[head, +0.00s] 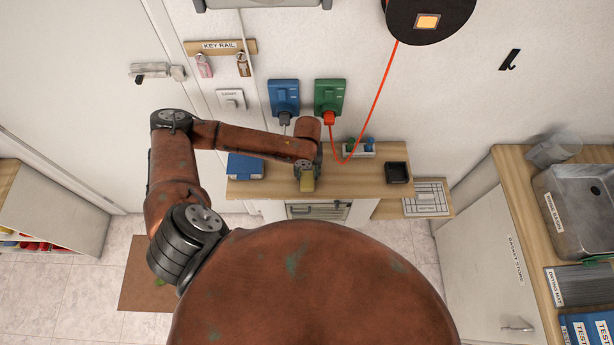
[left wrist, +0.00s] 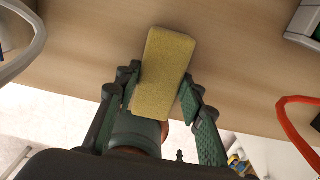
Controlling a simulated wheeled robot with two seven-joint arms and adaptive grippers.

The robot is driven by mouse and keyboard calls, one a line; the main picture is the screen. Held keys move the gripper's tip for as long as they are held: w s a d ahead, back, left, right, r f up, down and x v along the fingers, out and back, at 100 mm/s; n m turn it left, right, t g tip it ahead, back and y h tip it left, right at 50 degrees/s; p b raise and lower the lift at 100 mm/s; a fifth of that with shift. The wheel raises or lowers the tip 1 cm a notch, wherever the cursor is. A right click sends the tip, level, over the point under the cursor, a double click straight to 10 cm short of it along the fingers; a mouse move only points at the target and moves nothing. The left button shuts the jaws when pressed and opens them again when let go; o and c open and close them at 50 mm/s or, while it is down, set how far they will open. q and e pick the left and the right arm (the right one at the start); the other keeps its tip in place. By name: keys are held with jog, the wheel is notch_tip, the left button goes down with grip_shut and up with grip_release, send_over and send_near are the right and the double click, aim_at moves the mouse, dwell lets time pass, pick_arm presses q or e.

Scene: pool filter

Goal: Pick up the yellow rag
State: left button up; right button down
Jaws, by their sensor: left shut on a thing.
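The yellow rag (head: 307,183), a flat block-like piece, is at my left gripper (head: 307,174) over the small wooden shelf top under the sockets. In the left wrist view the rag (left wrist: 166,72) stands between the two green fingers of my left gripper (left wrist: 162,98), which are shut on it. Its far part sticks out past the fingertips against the wood. I cannot tell whether it touches the shelf. My right gripper is not in view.
On the wooden shelf (head: 350,187) are a blue book-like item (head: 245,166) at left and a black tray (head: 398,172) at right. A red cable (head: 372,110) hangs from the green socket (head: 329,97). A blue socket (head: 284,97) is beside it. A counter with a metal basin (head: 580,205) stands right.

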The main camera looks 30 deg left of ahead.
aim_at(307, 175)
pick_arm(q)
jog(key=c, duration=0.3)
jog(key=shift+r, duration=0.5)
notch_tip(307, 175, up, 2)
jog(key=shift+r, duration=0.15)
jog(key=s+d+r+p, duration=0.1)
jog(key=s+r+p, duration=0.8)
jog(key=s, duration=0.5)
jog(key=shift+d+r, duration=0.25)
jog(key=shift+r, duration=0.15)
